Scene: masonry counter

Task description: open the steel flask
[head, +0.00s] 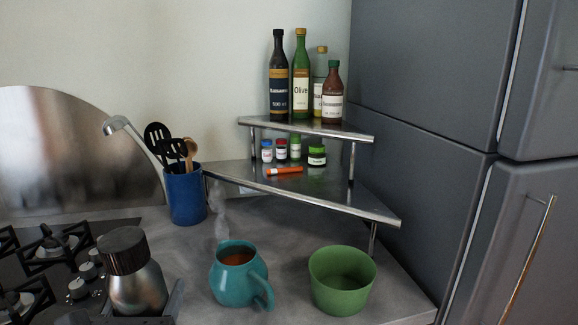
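The steel flask (139,289) stands at the lower left of the head view, beside the hob, with its dark lid (122,250) on top. The flask has a shiny metal body, and its base is partly hidden. My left gripper (144,311) is at the bottom edge of the view, low at the flask, with dark grey parts on both sides of the body. Whether its fingers press on the flask or stand apart from it cannot be made out. My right gripper is not in view.
A steaming teal mug (232,286) stands right of the flask, and a green bowl (341,290) farther right. A blue utensil pot (185,196) is behind. A corner shelf (325,187) holds bottles and jars. The hob (62,262) is left; a fridge (430,90) is right.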

